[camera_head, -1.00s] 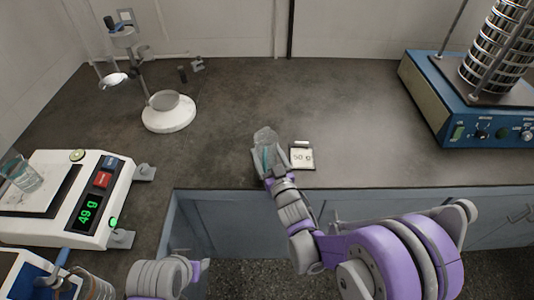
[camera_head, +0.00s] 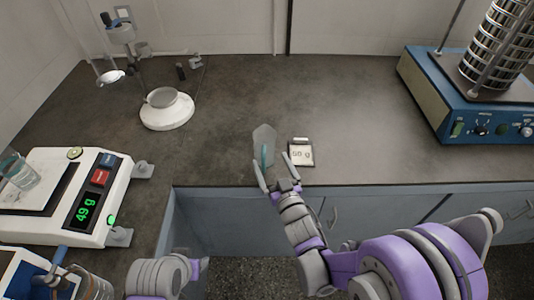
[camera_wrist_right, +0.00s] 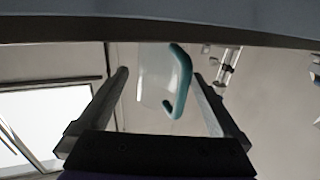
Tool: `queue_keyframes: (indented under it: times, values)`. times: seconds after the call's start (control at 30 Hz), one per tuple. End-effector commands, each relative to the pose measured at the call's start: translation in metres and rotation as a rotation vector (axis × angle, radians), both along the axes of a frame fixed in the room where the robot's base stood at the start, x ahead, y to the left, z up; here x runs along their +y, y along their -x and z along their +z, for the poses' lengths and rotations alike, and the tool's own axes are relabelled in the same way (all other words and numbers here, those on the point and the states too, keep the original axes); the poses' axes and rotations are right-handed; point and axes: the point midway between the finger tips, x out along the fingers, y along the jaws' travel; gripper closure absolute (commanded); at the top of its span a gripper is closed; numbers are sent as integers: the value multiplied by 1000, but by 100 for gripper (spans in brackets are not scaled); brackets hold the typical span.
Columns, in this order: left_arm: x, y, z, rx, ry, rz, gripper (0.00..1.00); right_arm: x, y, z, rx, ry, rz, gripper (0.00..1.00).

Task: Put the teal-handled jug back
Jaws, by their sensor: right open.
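The clear jug (camera_head: 264,136) with the teal handle (camera_head: 264,156) stands on the dark bench near its front edge, just left of the small "50 g" card (camera_head: 300,154). Its handle faces the front edge. My right gripper (camera_head: 272,176) is open at the bench edge, in front of the jug. In the right wrist view the jug (camera_wrist_right: 154,78) and its teal handle (camera_wrist_right: 181,80) show between and beyond the two spread fingers (camera_wrist_right: 160,80), with nothing gripped. Part of my left arm shows at the bottom left, but its gripper cannot be made out.
A white balance (camera_head: 90,210) reading 49 g stands at left with a glass beaker (camera_head: 24,174) on its pan. A stand with a round white base (camera_head: 167,115) is behind. The blue sieve shaker (camera_head: 470,115) is at right. The bench between is clear.

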Motion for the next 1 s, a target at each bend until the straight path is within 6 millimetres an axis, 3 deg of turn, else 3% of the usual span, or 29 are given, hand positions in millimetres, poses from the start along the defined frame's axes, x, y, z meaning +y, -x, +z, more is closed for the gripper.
queue_keyframes:
  times: [0.1, 0.3, 0.67, 0.87, 1.0]
  values:
    - [0, 0, -4, 1, 0, 0, 50, -8, 23, -1, 0, 0, -1, 0]
    - [0, 0, -6, 2, 0, 0, 50, -16, 47, 0, 0, 0, 0, 0]
    - [0, 0, -7, 2, 0, 0, 50, -27, 52, 0, 31, 11, -27, 0]
    - [0, 0, -7, 2, 0, 0, 50, -82, 61, -8, 262, 75, -182, 0]
    - [0, 0, -7, 2, 0, 0, 50, -124, 97, -22, 509, 128, -282, 0]
